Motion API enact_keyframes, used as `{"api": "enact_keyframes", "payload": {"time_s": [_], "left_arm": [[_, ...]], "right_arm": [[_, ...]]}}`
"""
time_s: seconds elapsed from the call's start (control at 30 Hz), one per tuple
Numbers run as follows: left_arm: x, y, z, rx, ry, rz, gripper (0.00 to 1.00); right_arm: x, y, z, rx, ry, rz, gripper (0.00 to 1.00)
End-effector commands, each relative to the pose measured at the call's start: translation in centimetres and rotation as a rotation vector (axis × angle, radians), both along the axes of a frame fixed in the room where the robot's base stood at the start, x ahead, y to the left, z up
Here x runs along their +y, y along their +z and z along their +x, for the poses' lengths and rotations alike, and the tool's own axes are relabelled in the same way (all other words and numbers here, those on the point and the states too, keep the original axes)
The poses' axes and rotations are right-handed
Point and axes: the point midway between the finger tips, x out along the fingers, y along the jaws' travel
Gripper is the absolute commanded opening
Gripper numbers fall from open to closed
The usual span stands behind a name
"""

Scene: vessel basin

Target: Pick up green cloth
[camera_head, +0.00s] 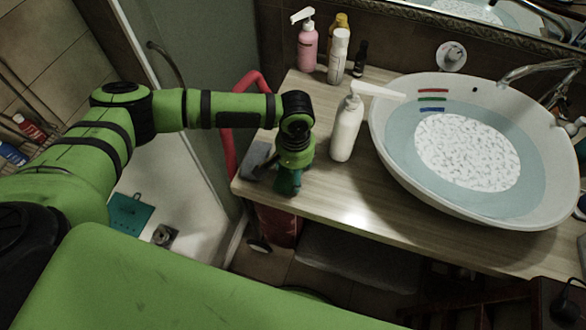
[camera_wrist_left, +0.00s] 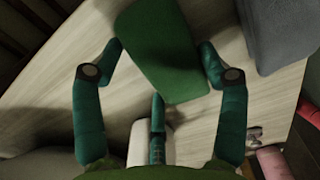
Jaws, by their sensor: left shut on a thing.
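The green cloth (camera_wrist_left: 165,50) is a dark green folded pad in the left wrist view, just above the wooden counter (camera_wrist_left: 55,95) or on it; I cannot tell which. My left gripper (camera_wrist_left: 160,57) is shut on it, with a teal finger at each side edge. In the head view my left gripper (camera_head: 288,183) points down at the counter's left end, and its wrist and fingers hide most or all of the cloth. My right gripper is in neither view.
A grey folded cloth (camera_head: 258,160) lies close beside the gripper. A white pump bottle (camera_head: 346,128) stands to its right, before the basin (camera_head: 395,150). A pink pump bottle (camera_head: 307,48) and a white bottle (camera_head: 338,55) stand behind. The front counter strip is clear.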

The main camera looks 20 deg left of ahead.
Motion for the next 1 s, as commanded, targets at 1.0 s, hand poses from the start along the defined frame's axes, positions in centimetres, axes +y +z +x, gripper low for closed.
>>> {"api": "enact_keyframes", "payload": {"time_s": [1.0], "left_arm": [[-11.2,10.7,-2.4,-0.001,0.000,-0.001,0.50]], "right_arm": [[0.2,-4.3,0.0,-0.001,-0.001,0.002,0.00]]}}
